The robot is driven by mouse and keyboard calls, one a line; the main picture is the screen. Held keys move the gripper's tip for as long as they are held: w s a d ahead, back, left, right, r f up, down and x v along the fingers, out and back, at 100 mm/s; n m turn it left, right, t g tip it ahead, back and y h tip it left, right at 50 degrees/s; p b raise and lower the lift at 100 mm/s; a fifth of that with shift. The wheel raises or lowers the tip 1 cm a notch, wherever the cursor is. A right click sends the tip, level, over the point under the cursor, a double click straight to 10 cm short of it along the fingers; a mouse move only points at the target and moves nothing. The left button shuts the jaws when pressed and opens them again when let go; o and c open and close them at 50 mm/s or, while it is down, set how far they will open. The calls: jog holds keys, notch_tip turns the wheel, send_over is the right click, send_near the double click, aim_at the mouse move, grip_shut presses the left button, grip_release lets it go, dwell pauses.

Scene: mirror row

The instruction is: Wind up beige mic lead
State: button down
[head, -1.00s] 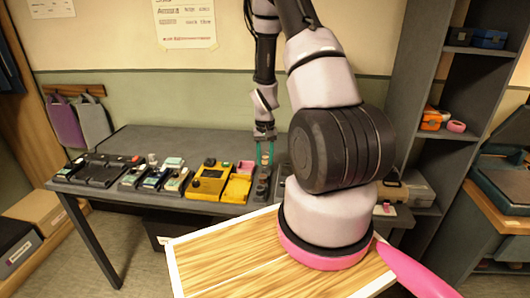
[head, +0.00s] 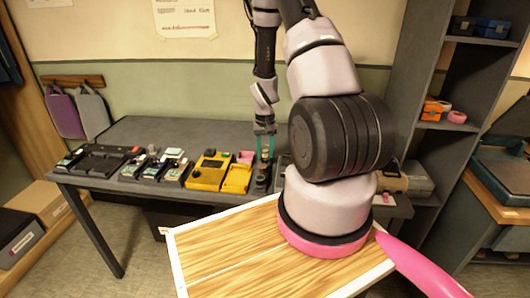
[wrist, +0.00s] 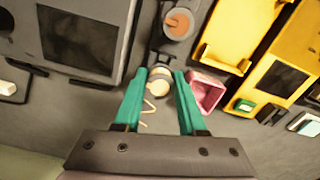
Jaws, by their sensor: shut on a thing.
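The beige mic lead (wrist: 150,108) shows in the wrist view as a thin pale squiggle between my green fingers, with a pale round end piece (wrist: 158,86) at the fingertips. My gripper (wrist: 160,76) is shut on this pale piece, low over the grey table. In the head view my gripper (head: 265,150) points down at the back right of the table, beside the yellow devices. The lead is too small to make out there, and my arm covers part of the table to the right.
On the table (head: 145,133) stand a yellow device (head: 208,172), a yellow tray (head: 237,178) and black devices (head: 104,161). A pink open box (wrist: 206,92) lies close right of my fingers. A grey device with a dark screen (wrist: 80,40) is at left. Bare table lies behind the row.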

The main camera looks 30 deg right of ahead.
jog(key=shift+f, duration=0.45)
jog(key=shift+f, duration=0.7)
dwell(0.4)
